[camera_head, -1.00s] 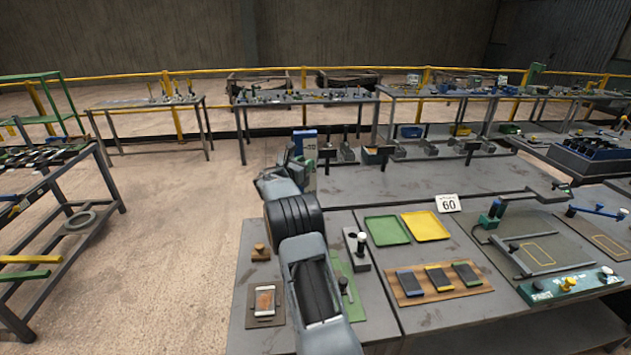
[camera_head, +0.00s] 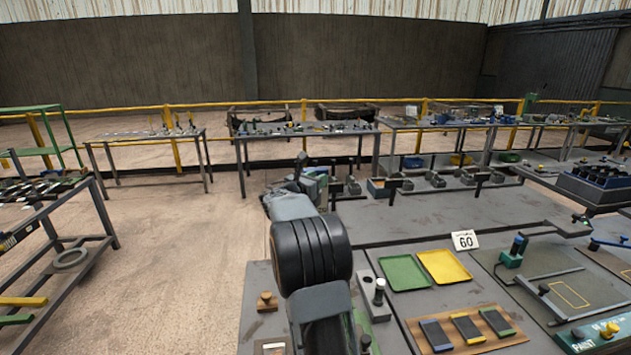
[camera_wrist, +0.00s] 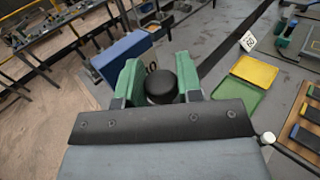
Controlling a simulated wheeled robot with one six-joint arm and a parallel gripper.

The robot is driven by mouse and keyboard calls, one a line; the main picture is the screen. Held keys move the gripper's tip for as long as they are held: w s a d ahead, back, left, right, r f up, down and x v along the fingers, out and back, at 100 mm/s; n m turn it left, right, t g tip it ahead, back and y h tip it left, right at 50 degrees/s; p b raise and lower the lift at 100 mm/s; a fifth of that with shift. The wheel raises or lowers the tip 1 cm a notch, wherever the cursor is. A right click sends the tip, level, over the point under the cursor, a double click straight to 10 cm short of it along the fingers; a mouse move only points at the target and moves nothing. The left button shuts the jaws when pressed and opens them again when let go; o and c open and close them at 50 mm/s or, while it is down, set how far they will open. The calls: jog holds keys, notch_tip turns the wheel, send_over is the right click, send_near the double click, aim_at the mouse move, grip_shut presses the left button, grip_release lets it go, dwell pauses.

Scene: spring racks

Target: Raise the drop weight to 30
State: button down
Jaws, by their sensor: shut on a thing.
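In the wrist view my gripper (camera_wrist: 160,85), with green fingers, is shut on a black round-topped knob (camera_wrist: 161,88). I take the knob to be part of the drop weight. A blue upright box (camera_wrist: 122,58) stands just beyond and left of the fingers. Part of a dark figure shows behind the knob, but I cannot read a height. In the head view my gripper (camera_head: 305,180) is at the table's far left part, and my arm hides most of what it holds.
A white card reading 60 (camera_head: 465,240) stands behind a green tray (camera_head: 404,272) and a yellow tray (camera_head: 443,266). A wooden board (camera_head: 490,340) with several dark blocks lies in front.

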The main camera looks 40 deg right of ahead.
jog(key=c, duration=1)
grip_release()
jog(key=shift+w+a, duration=0.1)
jog(key=shift+o, duration=0.8)
jog(key=s+a+b, duration=0.2)
jog(key=a+b, duration=0.2)
jog(key=a, duration=0.9)
jog(key=shift+s+a, duration=0.15)
jog(key=shift+s, duration=0.25)
